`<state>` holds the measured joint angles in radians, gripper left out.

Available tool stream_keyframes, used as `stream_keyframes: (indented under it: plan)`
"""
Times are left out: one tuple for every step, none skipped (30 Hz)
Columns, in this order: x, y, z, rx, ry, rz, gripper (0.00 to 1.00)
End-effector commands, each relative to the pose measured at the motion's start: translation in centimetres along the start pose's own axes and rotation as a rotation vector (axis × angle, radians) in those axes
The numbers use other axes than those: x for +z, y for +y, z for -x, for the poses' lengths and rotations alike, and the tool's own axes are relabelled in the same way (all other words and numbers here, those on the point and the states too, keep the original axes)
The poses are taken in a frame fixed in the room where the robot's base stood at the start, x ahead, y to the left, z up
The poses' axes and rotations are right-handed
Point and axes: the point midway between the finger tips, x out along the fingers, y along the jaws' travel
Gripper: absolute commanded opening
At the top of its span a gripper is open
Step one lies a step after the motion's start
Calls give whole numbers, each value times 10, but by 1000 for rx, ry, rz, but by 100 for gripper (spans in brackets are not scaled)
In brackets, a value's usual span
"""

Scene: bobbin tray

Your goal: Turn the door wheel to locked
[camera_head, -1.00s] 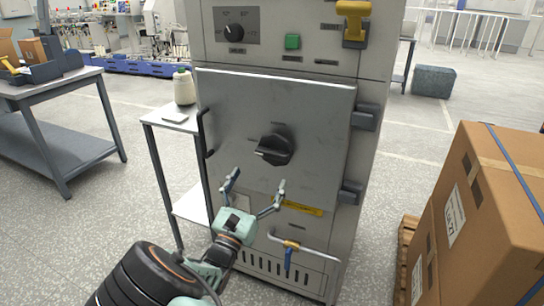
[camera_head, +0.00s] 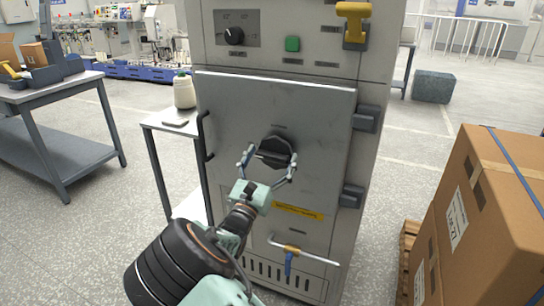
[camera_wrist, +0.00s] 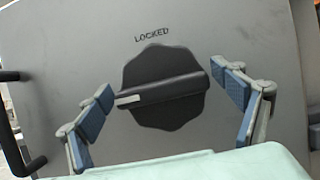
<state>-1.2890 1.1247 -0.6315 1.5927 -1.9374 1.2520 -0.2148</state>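The door wheel (camera_head: 275,152) is a black scalloped knob with a raised bar across it, on the grey cabinet door (camera_head: 235,105). In the wrist view the wheel (camera_wrist: 158,112) has its bar lying nearly level, with a pale mark at the bar's left end. The word LOCKED (camera_wrist: 152,35) is printed on the door above the wheel. My gripper (camera_head: 267,166) is open in front of the wheel. In the wrist view the blue-padded fingers of my gripper (camera_wrist: 170,100) stand on either side of the bar, with a gap visible at the left; contact at the right is unclear.
A black door handle (camera_head: 205,136) is at the door's left edge. A pipe with a blue-handled valve (camera_head: 289,262) is below the door. A side table (camera_head: 172,121) stands left, and stacked cartons (camera_head: 480,215) stand right.

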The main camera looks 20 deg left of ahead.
Motion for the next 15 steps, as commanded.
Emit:
stream_keyframes:
  plan:
    - [0,0,0,0,0,0,78]
    - [0,0,0,0,0,0,75]
    - [0,0,0,0,0,0,71]
    - [0,0,0,0,0,0,67]
    - [0,0,0,0,0,0,64]
    - [0,0,0,0,0,0,60]
    - [0,0,0,0,0,0,57]
    - [0,0,0,0,0,0,56]
    - [0,0,0,0,0,-1,56]
    - [0,0,0,-1,0,-2,56]
    - [0,0,0,-2,0,-4,56]
    - [0,0,0,-4,0,-8,56]
    - [0,0,0,-6,0,-13,56]
    - [0,0,0,-8,0,-18,56]
    - [0,0,0,-12,0,-27,56]
